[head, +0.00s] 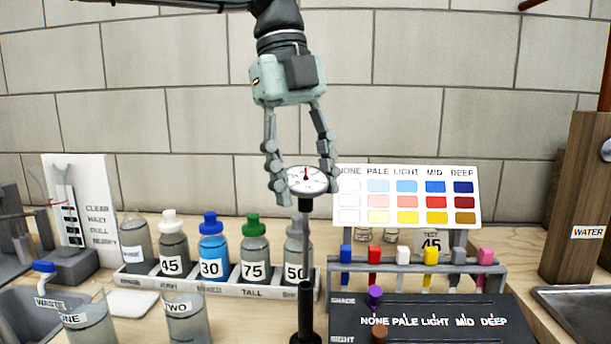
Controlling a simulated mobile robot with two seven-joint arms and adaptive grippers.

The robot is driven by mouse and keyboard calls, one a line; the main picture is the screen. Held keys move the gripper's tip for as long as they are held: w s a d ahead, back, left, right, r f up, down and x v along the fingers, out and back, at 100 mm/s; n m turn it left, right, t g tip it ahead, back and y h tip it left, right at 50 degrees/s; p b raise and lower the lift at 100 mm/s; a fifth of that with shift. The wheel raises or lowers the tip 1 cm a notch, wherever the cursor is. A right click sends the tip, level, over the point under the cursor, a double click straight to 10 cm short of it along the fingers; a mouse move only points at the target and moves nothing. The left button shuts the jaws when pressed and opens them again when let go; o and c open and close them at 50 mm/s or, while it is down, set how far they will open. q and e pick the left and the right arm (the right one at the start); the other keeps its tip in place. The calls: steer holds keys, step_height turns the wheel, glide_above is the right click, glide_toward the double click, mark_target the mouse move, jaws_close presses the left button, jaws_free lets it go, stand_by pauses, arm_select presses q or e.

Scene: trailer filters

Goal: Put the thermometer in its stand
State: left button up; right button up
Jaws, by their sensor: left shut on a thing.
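The thermometer has a round white dial (308,182) with a dark collar and a thin grey stem (306,240) that hangs straight down. My left gripper (303,184) points down from above, with its fingers shut on the dial from both sides. The black stand (305,312) is an upright tube on a dark foot at the bottom edge of the head view. The stem lines up with the tube and its lower end meets the tube's top in the picture. I cannot tell how deep the stem is inside. My right gripper is not in view.
A white rack (190,283) of labelled bottles stands behind left. A colour chart (406,195), a rack of coloured vials (415,262) and a black shade board (430,318) are right. Beakers (187,318) stand front left. A wooden WATER post (578,200) is far right.

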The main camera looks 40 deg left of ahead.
mark_target(305, 237)
arm_select(q)
steer(key=shift+f, duration=0.25)
stand_by(0.3)
steer(key=shift+a+b+x, duration=0.3)
steer(key=shift+b+x, duration=0.65)
steer(key=shift+x, duration=0.3)
steer(key=shift+a+b+x, duration=0.25)
steer(key=shift+b+x, duration=0.65)
steer(key=shift+x, duration=0.35)
steer(key=shift+a+b+x, duration=0.3)
steer(key=shift+b+x, duration=0.65)
steer(key=shift+x, duration=0.3)
steer(key=shift+f, duration=0.35)
steer(key=o, duration=1.2)
steer(key=shift+o, duration=0.2)
steer(key=shift+r, duration=0.1)
steer(key=v, duration=1.2)
